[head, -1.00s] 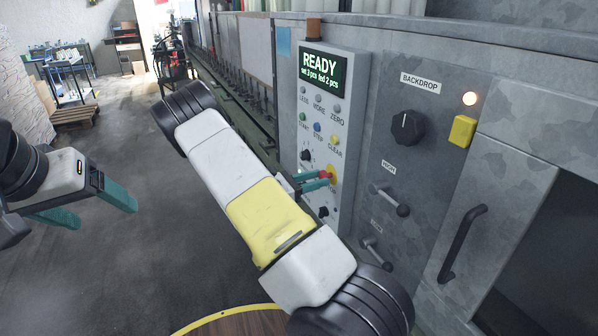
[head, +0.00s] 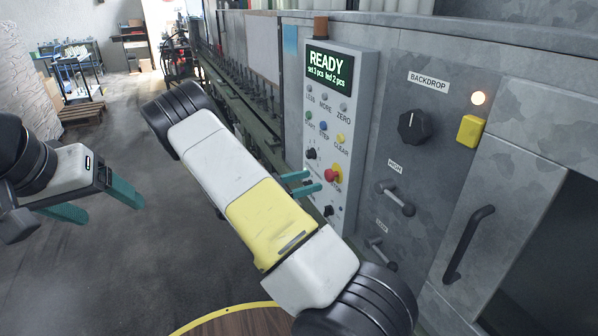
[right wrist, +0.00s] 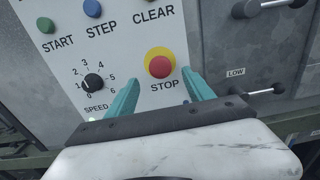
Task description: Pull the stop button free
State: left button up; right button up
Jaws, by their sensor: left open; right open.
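The stop button (head: 331,175) is a red knob on a yellow ring, low on the white control panel (head: 345,116). It also shows in the right wrist view (right wrist: 160,66), above the printed word STOP. My right gripper (head: 308,181) is open and empty, a little to the left of the button in the head view, with a gap between. In the right wrist view the teal fingers of my right gripper (right wrist: 158,92) stand apart below and to either side of the button. My left gripper (head: 112,203) is open and empty over the floor at the left.
The panel display (head: 328,67) reads READY. The speed knob (right wrist: 94,83) and the green start (right wrist: 46,25) and blue step (right wrist: 92,8) buttons are near. Handles (head: 398,199) stick out right of the panel. A round wooden top (head: 240,322) is at the bottom.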

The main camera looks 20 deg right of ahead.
jog(key=a, duration=0.3)
jog(key=shift+s, duration=0.1)
jog(key=s+r+m+g+y, duration=0.4)
jog(key=s+r+m+y, duration=0.2)
jog(key=s+m+y, duration=0.4)
jog(key=s+a+r+m+t+y, duration=0.8)
jog(key=s+a+r+y, duration=0.2)
jog(key=s+r, duration=0.5)
jog(key=shift+a+r+t, duration=0.3)
jog(key=shift+a+r, duration=0.1)
jog(key=shift+a, duration=0.45)
